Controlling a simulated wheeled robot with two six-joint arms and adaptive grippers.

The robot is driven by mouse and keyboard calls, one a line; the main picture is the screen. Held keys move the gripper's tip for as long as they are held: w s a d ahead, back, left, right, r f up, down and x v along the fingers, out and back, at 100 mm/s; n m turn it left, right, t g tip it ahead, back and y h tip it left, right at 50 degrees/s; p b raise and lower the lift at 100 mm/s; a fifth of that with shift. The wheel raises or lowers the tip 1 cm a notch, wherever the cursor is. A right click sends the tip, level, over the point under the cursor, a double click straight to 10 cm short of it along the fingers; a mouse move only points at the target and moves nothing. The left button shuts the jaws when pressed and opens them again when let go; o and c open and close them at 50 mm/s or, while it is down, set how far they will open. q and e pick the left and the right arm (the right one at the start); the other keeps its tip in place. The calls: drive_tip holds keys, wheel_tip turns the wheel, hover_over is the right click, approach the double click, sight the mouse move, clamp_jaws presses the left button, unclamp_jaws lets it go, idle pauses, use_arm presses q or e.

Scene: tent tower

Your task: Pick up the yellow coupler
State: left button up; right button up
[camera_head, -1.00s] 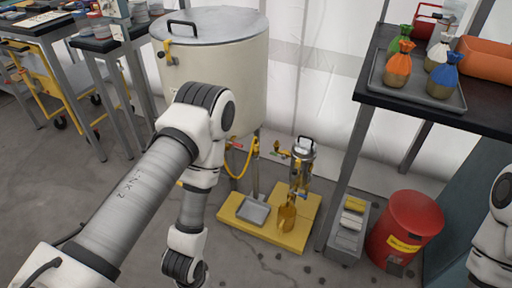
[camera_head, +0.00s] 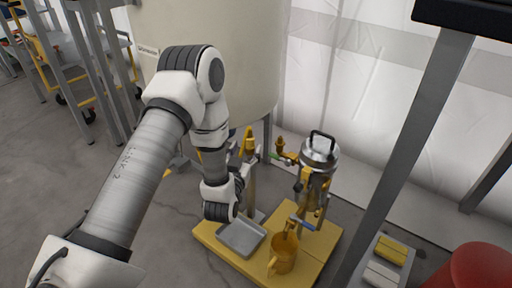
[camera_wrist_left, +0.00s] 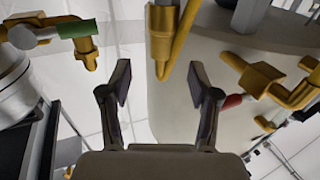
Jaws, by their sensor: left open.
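In the left wrist view, a yellow coupler (camera_wrist_left: 161,45) hangs on a yellow hose at the top centre, just beyond my open left fingers. My left gripper (camera_wrist_left: 159,82) has its two dark fingers spread on either side of the coupler's line, with nothing between them. In the head view, what looks like the same coupler (camera_head: 249,141) shows as an upright yellow piece in front of the large cream tank. The gripper's fingers are largely hidden by my left wrist there. My right gripper is out of view.
A steel keg (camera_head: 319,152) with brass fittings stands right of the coupler. A grey tray (camera_head: 241,238) and yellow jug (camera_head: 284,253) sit on the yellow platform (camera_head: 318,246). In the wrist view, a brass valve (camera_wrist_left: 260,78) is right and a green-handled fitting (camera_wrist_left: 78,29) left.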

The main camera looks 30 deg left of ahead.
sight(249, 141)
use_arm(q)
drive_tip(key=b+x, duration=0.2)
drive_tip(key=x, duration=0.1)
drive_tip(key=b+x, duration=0.1)
drive_tip(key=x, duration=0.1)
drive_tip(key=shift+w+a+f+b, duration=0.2)
drive_tip(key=shift+f+b, duration=0.15)
drive_tip(key=shift+f, duration=0.05)
drive_tip(key=shift+w+r, duration=0.15)
drive_tip(key=shift+w, duration=0.05)
drive_tip(key=shift+c, duration=0.4)
drive_tip(key=shift+s, duration=0.1)
clamp_jaws()
drive_tip(key=shift+r, duration=0.15)
